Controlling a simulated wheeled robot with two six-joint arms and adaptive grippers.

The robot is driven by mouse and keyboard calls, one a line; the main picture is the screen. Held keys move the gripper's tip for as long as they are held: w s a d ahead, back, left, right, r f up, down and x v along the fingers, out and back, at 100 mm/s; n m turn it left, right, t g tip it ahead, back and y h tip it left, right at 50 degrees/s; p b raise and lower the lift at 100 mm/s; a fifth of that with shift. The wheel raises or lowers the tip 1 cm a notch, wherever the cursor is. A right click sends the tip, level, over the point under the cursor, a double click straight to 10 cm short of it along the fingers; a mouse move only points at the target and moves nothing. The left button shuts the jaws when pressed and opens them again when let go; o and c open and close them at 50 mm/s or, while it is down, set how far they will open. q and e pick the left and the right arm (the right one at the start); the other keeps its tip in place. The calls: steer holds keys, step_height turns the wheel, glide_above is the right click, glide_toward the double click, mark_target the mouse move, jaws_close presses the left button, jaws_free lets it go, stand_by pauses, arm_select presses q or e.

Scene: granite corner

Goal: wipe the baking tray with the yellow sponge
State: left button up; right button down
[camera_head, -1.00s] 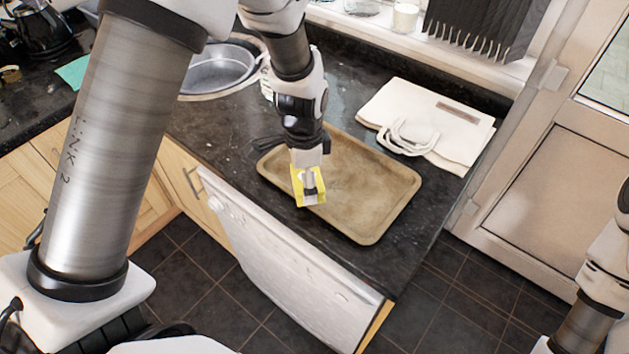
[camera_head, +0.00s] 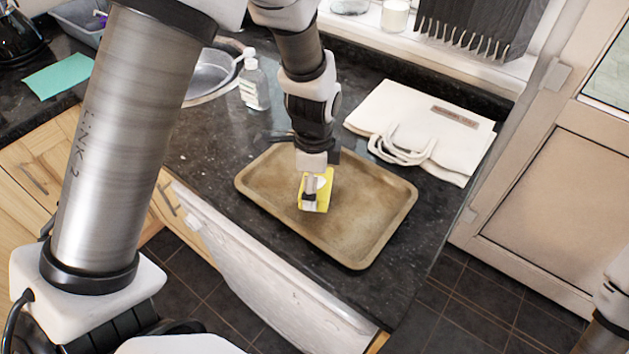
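The brown, stained baking tray (camera_head: 370,235) lies on the dark granite counter in the head view. The yellow sponge (camera_head: 325,190) is over the middle of the tray, partly hidden by my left gripper. My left gripper (camera_head: 312,200) points down and is shut on the sponge. I cannot tell whether the sponge touches the tray's surface. My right gripper is not in view; only part of my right arm shows at the right edge.
A cream cloth bag (camera_head: 400,115) lies behind the tray. A clear bottle (camera_head: 253,85) stands by the sink (camera_head: 212,75). A green cloth (camera_head: 58,76) lies at the far left. The counter's front edge runs close to the tray.

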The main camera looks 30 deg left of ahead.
arm_select(q)
steer(key=shift+s+r, duration=0.15)
steer(key=shift+f+b, duration=0.6)
steer(key=shift+f, duration=0.5)
stand_by(0.3)
